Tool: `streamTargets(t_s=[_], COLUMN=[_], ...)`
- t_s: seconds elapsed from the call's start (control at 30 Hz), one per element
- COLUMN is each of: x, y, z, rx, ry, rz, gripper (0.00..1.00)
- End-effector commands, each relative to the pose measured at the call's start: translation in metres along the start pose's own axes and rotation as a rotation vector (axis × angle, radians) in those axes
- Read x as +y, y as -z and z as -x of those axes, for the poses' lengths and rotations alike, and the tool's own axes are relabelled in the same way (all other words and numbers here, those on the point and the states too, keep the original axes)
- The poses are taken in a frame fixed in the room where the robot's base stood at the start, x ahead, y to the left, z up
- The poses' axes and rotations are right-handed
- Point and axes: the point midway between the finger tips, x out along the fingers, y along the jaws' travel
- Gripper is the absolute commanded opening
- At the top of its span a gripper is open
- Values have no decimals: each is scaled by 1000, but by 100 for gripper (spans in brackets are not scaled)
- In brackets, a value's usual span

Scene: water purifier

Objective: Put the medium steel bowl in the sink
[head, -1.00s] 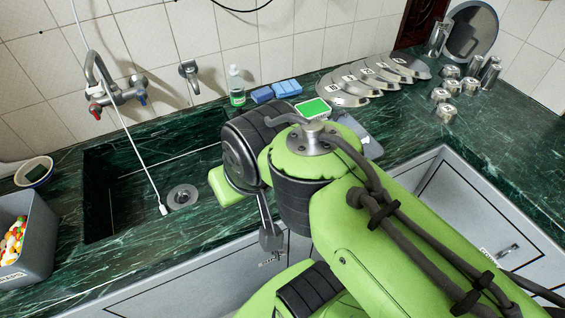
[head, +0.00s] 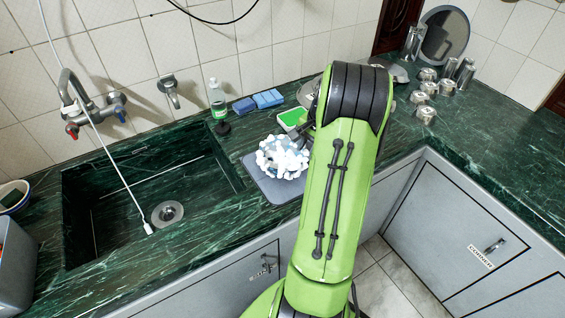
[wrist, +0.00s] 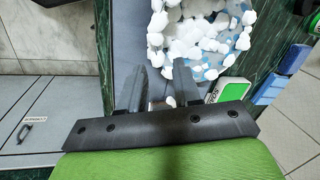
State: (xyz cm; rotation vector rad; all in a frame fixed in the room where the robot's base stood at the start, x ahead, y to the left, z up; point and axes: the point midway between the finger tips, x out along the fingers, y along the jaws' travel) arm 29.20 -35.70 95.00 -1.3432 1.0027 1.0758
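A round bowl-like thing (head: 283,158), thickly covered in white foam lumps with some blue showing, sits on a grey mat (head: 262,187) right of the sink. Its steel is mostly hidden, so its size is unclear. It also shows in the wrist view (wrist: 205,45).
A faucet (head: 90,105) with a white hose hangs over the sink. A soap bottle (head: 217,98), blue sponges (head: 258,101) and a green-topped box (head: 293,119) stand behind the mat. Steel cups (head: 428,90) stand at the right. A grey bin (head: 14,268) is at the left edge.

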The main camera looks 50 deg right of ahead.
Motion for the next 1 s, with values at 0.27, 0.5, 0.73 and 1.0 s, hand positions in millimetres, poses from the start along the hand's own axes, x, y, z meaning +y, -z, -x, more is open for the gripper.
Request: streamTargets(t_s=[0.27,0.5,0.73,1.0], x=[0,2,1,1], y=[-1,-3,-2,-2], z=[-40,-82,-86,-86], rx=[1,-2,2,1], ry=[0,-2,1,0], rz=[2,2,3,2], gripper=[33,33,33,0])
